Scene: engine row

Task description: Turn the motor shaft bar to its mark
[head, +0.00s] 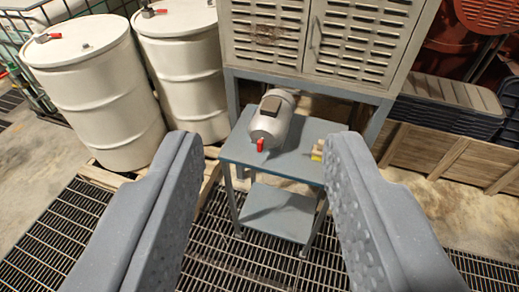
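A grey motor (270,119) lies on a small blue-grey stand (293,164), with its near end facing me. A small red piece (260,145) shows at that near end; it may be the shaft bar, but it is too small to tell its shape or angle. I cannot make out a mark. A small yellowish item (317,152) sits on the stand's right side, partly behind my right finger. My gripper (258,150) is open and empty, its two grey fingers wide apart. It is well short of the stand, with the motor showing between the fingers.
White drums (95,88) stand on a pallet at the left. A louvred grey cabinet (320,40) rises behind the stand. Dark stacked crates (450,105) and a wooden crate (450,160) are at the right. Floor grating (240,262) lies open in front of the stand.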

